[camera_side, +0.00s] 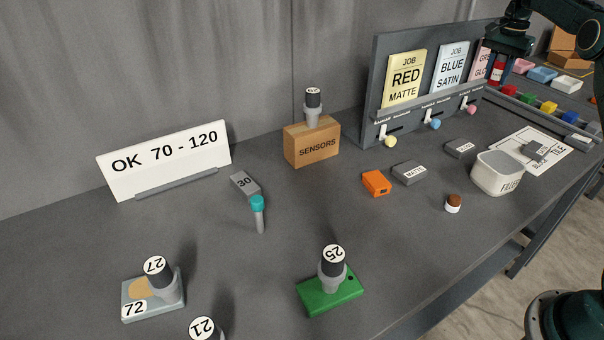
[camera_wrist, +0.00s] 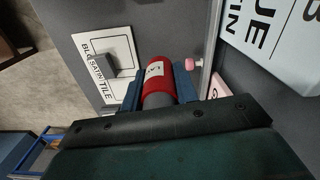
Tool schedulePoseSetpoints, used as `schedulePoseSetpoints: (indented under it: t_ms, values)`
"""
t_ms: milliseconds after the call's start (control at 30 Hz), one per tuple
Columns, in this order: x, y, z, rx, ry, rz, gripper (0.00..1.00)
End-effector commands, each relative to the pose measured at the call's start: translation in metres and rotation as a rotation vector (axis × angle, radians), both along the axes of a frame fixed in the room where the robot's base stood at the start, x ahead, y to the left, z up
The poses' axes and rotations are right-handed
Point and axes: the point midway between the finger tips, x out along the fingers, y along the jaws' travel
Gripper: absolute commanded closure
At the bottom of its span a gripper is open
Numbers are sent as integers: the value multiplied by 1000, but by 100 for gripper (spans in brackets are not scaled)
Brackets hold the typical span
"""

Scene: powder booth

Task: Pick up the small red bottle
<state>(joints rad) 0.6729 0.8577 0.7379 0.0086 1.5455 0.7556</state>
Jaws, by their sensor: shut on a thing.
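The small red bottle (camera_side: 496,75) is at the upper right in the side view, in front of the pink job card. In the wrist view the red bottle (camera_wrist: 157,70) shows a white label and a dark grey end toward the camera. My gripper (camera_side: 499,68) is shut on it, with one blue-grey jaw on each side, as the wrist view of my gripper (camera_wrist: 160,88) shows. The bottle appears held above the table, though the gap beneath it is hard to judge.
The job board (camera_side: 378,75) stands close behind the bottle. Several coloured blocks (camera_side: 528,97) lie to its right. The left table has open space between bottles.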

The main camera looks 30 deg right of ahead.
Motion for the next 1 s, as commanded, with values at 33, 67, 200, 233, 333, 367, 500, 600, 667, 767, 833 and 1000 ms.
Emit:
schedulePoseSetpoints:
  t_ms: [33,67,200,233,333,367,500,600,667,767,833,1000]
  values:
    - [1,0,8,-2,-3,0,93]
    - [0,0,12,-2,-2,0,93]
    - [1,0,23,-1,-1,1,93]
    - [1,0,25,0,-1,1,93]
    - [1,0,31,0,-1,1,93]
    - [0,0,32,0,0,1,93]
    - [0,0,36,0,-1,1,93]
    - [0,0,37,0,0,1,93]
    - [0,0,37,0,0,1,93]
    - [0,0,37,0,0,1,93]
    - [0,0,37,0,0,1,93]
    - [0,0,37,0,0,1,93]
